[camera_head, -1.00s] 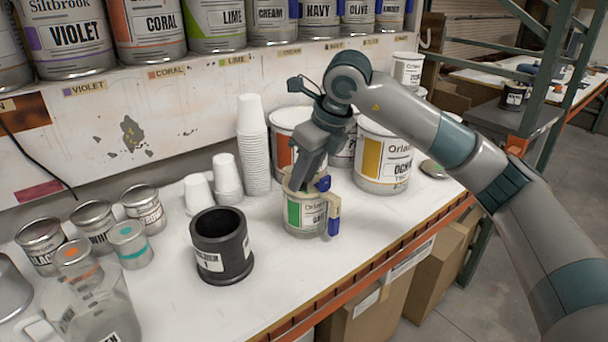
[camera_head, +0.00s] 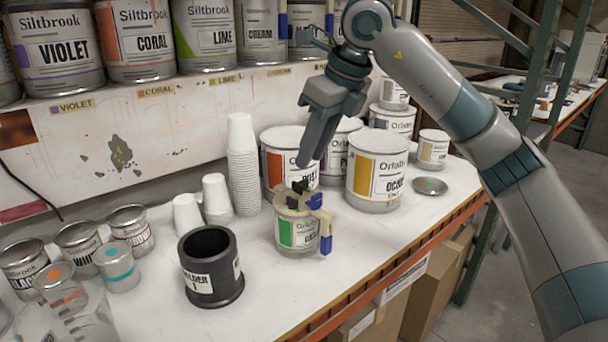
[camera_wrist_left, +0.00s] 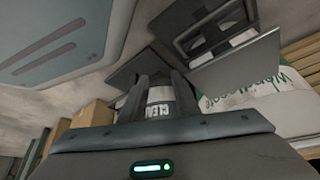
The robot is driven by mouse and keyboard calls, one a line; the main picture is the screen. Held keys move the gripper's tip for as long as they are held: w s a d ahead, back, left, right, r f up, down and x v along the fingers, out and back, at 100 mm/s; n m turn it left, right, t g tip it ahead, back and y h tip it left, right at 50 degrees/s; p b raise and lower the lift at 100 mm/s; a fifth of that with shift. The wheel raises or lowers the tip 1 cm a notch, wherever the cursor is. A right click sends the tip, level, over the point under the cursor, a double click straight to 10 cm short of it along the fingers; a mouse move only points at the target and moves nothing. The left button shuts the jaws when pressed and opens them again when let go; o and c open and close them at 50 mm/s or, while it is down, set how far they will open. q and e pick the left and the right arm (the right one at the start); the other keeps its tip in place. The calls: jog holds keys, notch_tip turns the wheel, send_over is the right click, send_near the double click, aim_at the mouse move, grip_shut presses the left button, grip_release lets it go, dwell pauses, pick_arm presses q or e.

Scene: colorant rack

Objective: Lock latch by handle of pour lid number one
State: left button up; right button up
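The pour lid (camera_head: 293,203) is a beige ring on top of a can with a green label (camera_head: 285,233). Black latch parts (camera_head: 302,189) stand up on the lid. A beige handle with blue parts (camera_head: 325,228) hangs at the can's right side.
A black holder (camera_head: 211,270) stands left of the can. Paper cups (camera_head: 242,165) and larger paint cans (camera_head: 377,172) stand behind. Small cans (camera_head: 130,229) are at the left. A small metal lid (camera_head: 430,186) lies at the right. The table's orange front edge (camera_head: 345,298) is near.

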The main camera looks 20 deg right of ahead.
pick_arm(q)
jog(key=shift+s+a+f, duration=0.3)
jog(key=shift+s, duration=0.05)
pick_arm(e)
jog(key=v, duration=0.5)
jog(key=shift+s+d+r, duration=0.1)
jog(key=shift+r, duration=0.2)
pick_arm(q)
jog(key=shift+s, duration=0.1)
